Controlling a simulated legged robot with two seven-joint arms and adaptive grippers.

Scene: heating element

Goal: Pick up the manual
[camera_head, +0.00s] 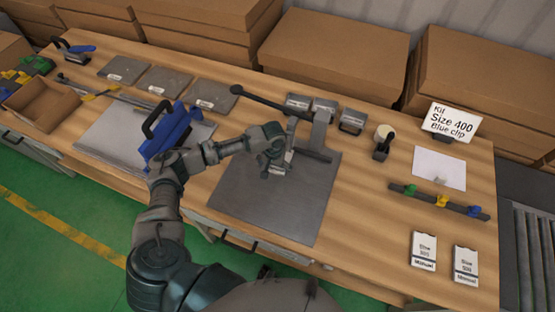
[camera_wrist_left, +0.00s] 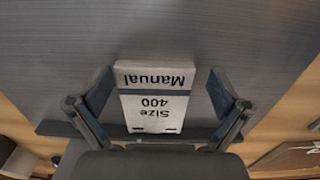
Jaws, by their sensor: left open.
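A white manual (camera_wrist_left: 155,98) marked "Manual" and "Size 400" lies on the grey plate, its text upside down in the left wrist view. A dark band crosses it. My left gripper (camera_wrist_left: 160,82) is open, with one finger on each side of the manual and a gap on both sides. In the head view my left gripper (camera_head: 276,157) is over the dark grey plate (camera_head: 260,211) and hides most of the manual (camera_head: 279,170). My right gripper is not in view.
A metal press with a long black lever (camera_head: 262,105) stands on the plate beside the gripper. A blue tool (camera_head: 168,138) is left of it. Two other white manuals (camera_head: 424,251) (camera_head: 466,265) lie at front right. A sign (camera_head: 450,120) reads "Kit Size 400 Blue clip".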

